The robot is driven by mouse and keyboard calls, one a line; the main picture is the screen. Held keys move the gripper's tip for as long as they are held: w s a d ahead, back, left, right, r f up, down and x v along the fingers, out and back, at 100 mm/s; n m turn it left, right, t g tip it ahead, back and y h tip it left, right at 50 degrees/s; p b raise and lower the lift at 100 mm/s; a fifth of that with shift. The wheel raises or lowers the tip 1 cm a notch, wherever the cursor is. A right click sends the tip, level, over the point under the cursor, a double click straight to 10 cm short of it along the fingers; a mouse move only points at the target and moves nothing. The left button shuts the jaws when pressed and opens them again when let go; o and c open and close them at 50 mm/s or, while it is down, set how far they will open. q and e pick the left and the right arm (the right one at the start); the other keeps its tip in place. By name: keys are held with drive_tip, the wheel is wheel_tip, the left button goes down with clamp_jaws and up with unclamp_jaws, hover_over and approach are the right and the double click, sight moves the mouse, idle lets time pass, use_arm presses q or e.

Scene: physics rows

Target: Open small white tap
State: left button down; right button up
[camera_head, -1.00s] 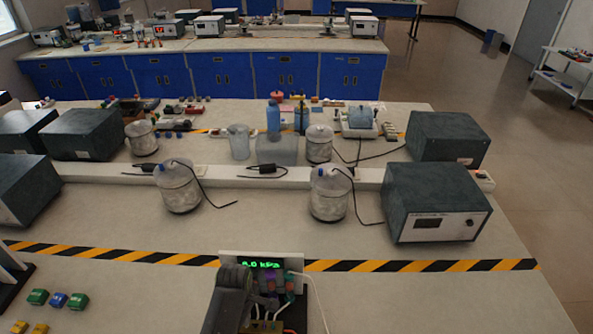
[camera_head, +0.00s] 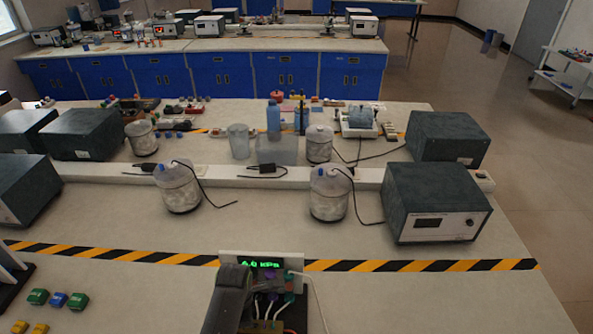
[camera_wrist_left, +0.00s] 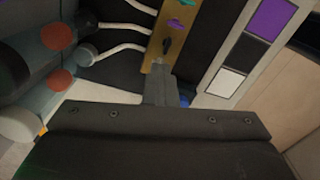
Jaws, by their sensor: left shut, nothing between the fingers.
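The tap panel stands at the bottom centre of the head view, with a dark display (camera_head: 262,264) showing green digits and kPa. In the left wrist view a tan strip (camera_wrist_left: 160,52) carries small taps: a green one, a purple one (camera_wrist_left: 175,23) and a dark one (camera_wrist_left: 166,45). A row of purple, black and white squares (camera_wrist_left: 227,82) runs beside it. I cannot make out the small white tap; my fingers may hide it. My left gripper (camera_wrist_left: 163,88) is shut and empty, its fingertips at the strip just below the dark tap. Contact cannot be told. My right gripper is out of view.
White tubes (camera_wrist_left: 125,48) run from the strip towards cylinders with red ends (camera_wrist_left: 61,80), close to my left gripper. A striped line (camera_head: 420,265) crosses the bench. Glass jars (camera_head: 329,195) and a grey box (camera_head: 435,203) stand behind. The right front bench is clear.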

use_arm(q)
drive_tip(key=c, duration=1.9)
unclamp_jaws()
drive_tip(key=shift+c, duration=0.2)
drive_tip(key=shift+r, duration=0.1)
wheel_tip(320, 180, up, 7)
